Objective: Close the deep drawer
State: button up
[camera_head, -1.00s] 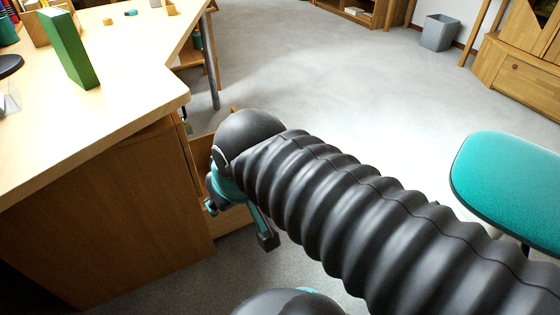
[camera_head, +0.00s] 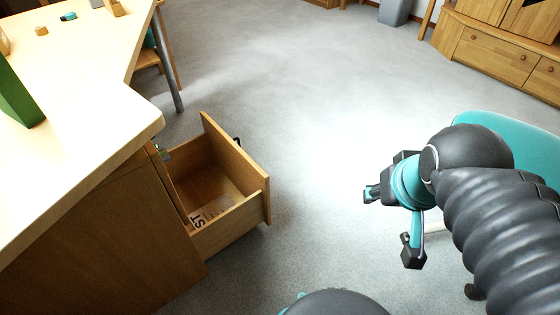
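The deep drawer (camera_head: 238,223) is a wooden box pulled out from the cabinet (camera_head: 105,235) under the desk. Its front panel (camera_head: 236,152) faces right, and a small dark handle shows on its far side. A flat item with dark lettering (camera_head: 207,214) lies inside. My gripper (camera_head: 388,222) is teal and black and hangs over the floor to the right of the drawer, clear of it. Its fingers are spread apart with nothing visible between them.
The light desk top (camera_head: 75,130) overhangs the cabinet, with a green block (camera_head: 15,100) at its left. A teal chair seat (camera_head: 510,132) is behind my arm at right. A metal desk leg (camera_head: 168,62) stands beyond the drawer. Grey floor (camera_head: 310,150) between drawer and gripper is clear.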

aim_at(208, 166)
jog(key=z, duration=0.05)
jog(key=i, duration=2.75)
jog(key=u, duration=3.5)
